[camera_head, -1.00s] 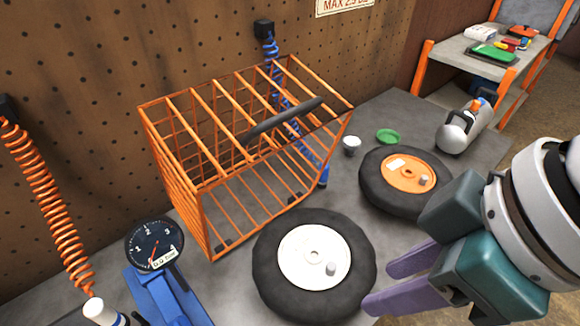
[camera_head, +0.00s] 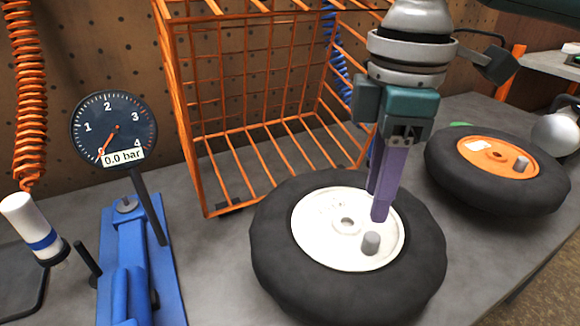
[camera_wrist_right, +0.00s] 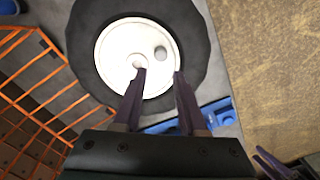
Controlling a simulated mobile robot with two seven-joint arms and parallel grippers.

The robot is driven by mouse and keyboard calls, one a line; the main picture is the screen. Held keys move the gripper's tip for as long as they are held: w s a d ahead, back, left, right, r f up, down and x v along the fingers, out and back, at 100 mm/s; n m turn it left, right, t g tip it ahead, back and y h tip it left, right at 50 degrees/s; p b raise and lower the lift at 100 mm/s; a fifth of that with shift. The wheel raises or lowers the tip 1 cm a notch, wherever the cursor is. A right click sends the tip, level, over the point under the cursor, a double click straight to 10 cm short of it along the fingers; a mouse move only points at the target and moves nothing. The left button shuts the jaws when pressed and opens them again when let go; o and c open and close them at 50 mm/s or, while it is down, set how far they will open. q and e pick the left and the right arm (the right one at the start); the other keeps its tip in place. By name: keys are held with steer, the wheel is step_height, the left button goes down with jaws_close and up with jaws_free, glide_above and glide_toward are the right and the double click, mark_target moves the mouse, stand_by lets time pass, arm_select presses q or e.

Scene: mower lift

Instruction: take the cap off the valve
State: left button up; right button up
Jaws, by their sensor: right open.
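A wheel with a white rim (camera_head: 318,238) and black tyre lies flat on the grey bench. A small grey cap (camera_head: 370,242) stands upright on its rim, off the hub; it also shows in the right wrist view (camera_wrist_right: 160,52). My right gripper (camera_head: 376,203) points down over this rim, open and empty. Its fingertips are behind and above the cap, apart from it; in the right wrist view the cap lies just beyond the gap between the fingers (camera_wrist_right: 159,75). Purple fingers at the lower right of that view look like my left gripper (camera_wrist_right: 275,165); their opening is unclear.
An orange wire cage (camera_head: 190,110) stands behind the white wheel. An orange-rimmed wheel (camera_head: 500,158) with its own grey cap (camera_head: 521,163) lies at right. At left are a gauge (camera_head: 113,130) reading 0.0 bar, a blue tool (camera_head: 130,250) and a white cylinder (camera_head: 32,225).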

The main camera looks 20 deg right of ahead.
mark_target(371, 236)
steer(key=f, duration=0.7)
steer(key=shift+s+d, duration=0.15)
steer(key=shift+d, duration=0.05)
steer(key=shift+c, duration=0.3)
jaws_close()
